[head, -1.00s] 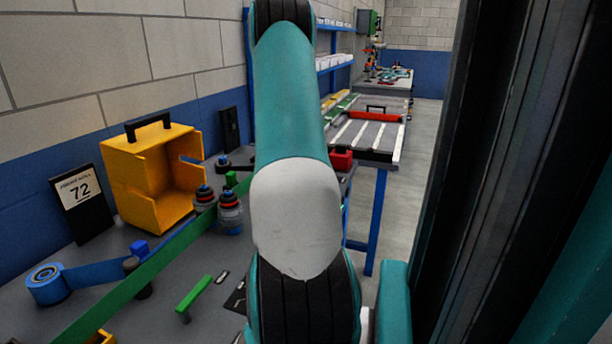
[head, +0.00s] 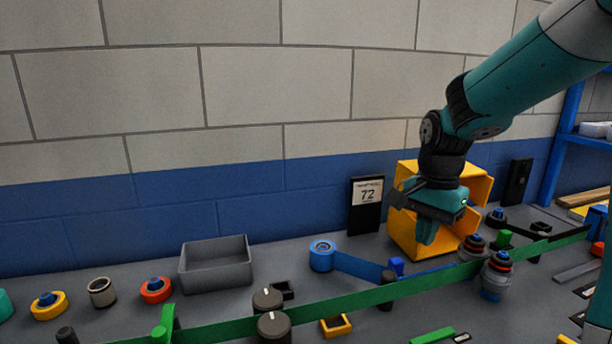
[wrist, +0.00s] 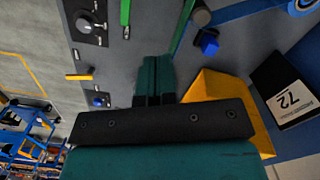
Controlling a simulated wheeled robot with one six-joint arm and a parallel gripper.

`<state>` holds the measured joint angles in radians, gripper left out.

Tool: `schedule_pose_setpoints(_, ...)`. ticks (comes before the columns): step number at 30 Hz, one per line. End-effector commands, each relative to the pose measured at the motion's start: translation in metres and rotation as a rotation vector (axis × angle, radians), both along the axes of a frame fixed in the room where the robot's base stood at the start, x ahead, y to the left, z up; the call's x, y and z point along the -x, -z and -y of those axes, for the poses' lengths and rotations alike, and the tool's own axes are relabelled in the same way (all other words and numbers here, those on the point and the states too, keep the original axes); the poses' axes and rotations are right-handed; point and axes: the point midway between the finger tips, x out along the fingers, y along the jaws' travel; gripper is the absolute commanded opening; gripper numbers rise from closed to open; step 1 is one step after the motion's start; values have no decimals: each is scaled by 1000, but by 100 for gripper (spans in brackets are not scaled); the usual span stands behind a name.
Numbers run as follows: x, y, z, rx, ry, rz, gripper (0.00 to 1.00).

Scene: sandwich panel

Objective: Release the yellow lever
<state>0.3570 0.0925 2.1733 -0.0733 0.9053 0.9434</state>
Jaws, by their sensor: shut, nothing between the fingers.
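A small yellow bar, likely the yellow lever (wrist: 78,77), shows at the left in the wrist view, beside dark slotted plates on the grey bench. In the head view only a sliver of yellow (head: 566,340) shows at the bottom right edge; most of it is cut off. My gripper (head: 427,236) hangs in front of the yellow open case, fingers pointing down, shut and empty. In the wrist view my gripper (wrist: 154,70) shows its two fingertips together, well to the right of the yellow bar and apart from it.
A green strap (head: 380,306) runs across the bench above its surface. The yellow case (head: 404,236), blue tape roll (head: 322,255), sign (head: 366,204) and grey bin (head: 215,267) stand near the wall. A green lever (head: 432,337) lies in front.

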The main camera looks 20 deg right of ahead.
Motion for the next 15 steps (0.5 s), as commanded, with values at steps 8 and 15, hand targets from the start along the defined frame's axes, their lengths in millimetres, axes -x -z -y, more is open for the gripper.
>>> schedule_pose_setpoints(8, 75, -21, -190, -148, -1275, 251, 0)
schedule_pose_setpoints(15, 135, -24, -244, -223, -1789, 386, 0)
